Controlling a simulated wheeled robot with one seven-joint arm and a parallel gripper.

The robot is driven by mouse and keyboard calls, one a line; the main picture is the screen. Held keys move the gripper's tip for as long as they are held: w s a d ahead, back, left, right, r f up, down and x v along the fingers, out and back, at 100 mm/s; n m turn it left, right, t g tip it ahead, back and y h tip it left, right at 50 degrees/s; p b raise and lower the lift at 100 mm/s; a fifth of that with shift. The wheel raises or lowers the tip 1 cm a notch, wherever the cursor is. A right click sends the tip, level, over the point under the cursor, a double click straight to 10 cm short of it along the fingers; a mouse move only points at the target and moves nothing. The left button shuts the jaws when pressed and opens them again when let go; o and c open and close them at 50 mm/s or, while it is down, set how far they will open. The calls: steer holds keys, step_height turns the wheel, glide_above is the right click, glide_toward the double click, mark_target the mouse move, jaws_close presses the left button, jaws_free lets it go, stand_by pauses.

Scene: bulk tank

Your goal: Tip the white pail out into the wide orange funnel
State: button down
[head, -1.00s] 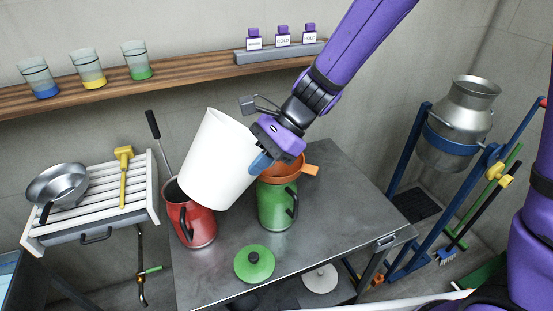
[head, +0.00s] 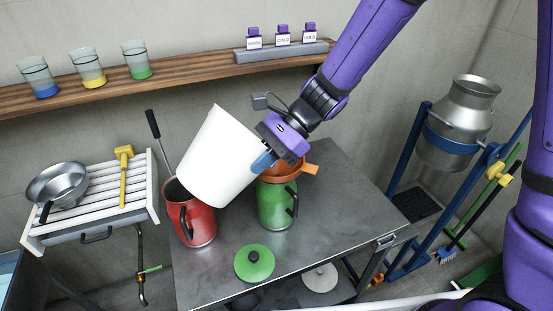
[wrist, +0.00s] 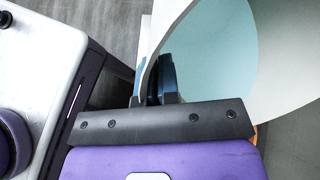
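The white pail (head: 222,158) is held in the air, tilted, with its base toward the upper left and its open end toward the lower right. My gripper (head: 264,160) is shut on the pail's wall near the rim. In the wrist view the pail's pale inside (wrist: 212,60) shows beyond the fingers. The orange funnel (head: 291,169) sits on top of the green jug (head: 277,204), partly hidden behind the pail and gripper. I cannot see anything pouring, and the pail's mouth is hidden in the head view.
A red jug (head: 192,222) with a ladle in it stands left of the green jug. A green lid (head: 254,263) lies in front on the steel table (head: 345,215). A slatted rack (head: 90,200) with a pan is left. The table's right side is clear.

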steer(key=shift+w, duration=0.1)
steer(key=shift+w+d+r+g+y+p, duration=0.2)
steer(key=shift+d+r+g+y+p, duration=0.25)
steer(key=shift+y, duration=0.45)
stand_by(1.1)
steer(key=shift+w+d+f+g+y+p, duration=0.3)
steer(key=shift+g+y+p, duration=0.25)
steer(key=shift+y, duration=0.25)
stand_by(2.2)
